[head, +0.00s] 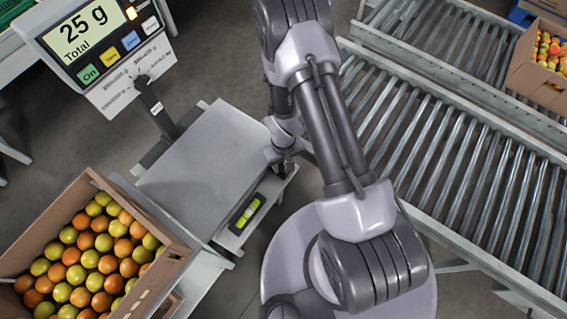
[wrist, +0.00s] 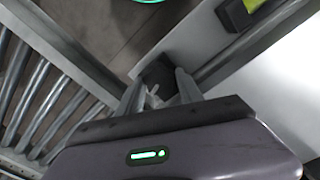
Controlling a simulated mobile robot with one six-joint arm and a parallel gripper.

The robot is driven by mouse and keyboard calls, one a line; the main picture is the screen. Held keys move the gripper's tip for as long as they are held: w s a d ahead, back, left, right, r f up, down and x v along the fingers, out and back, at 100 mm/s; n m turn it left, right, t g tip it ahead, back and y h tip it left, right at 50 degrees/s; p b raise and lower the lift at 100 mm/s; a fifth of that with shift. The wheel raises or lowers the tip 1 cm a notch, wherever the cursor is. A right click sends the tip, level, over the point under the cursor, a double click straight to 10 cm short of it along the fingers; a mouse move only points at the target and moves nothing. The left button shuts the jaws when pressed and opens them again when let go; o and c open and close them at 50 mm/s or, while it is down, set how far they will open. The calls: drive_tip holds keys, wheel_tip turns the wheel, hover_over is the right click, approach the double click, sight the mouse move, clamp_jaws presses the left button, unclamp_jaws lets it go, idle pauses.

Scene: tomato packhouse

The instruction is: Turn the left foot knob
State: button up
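The bench scale has a grey weighing plate (head: 205,165) and a display (head: 85,35) reading "25 g Total". A green spirit level (head: 247,213) sits on its front right part; its edge shows in the wrist view (wrist: 250,8). My gripper (head: 281,163) is low at the scale's right corner. In the wrist view, my gripper's fingers (wrist: 160,82) stand apart on either side of a dark foot knob (wrist: 158,73) at the scale's corner. I cannot tell whether they touch it. The knob is hidden behind my gripper in the head view.
A cardboard box (head: 150,225) of orange and green tomatoes stands left of the scale. Roller conveyors (head: 470,180) fill the right side, with another tomato box (head: 535,85) at the far right. Bare floor (head: 215,50) lies behind the scale.

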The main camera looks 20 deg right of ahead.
sight(283, 166)
drive_tip(key=shift+n, duration=2.9)
drive_tip(key=o, duration=1.1)
wheel_tip(283, 166, up, 17)
drive_tip(key=p, duration=1.7)
drive_tip(key=shift+r, duration=0.15)
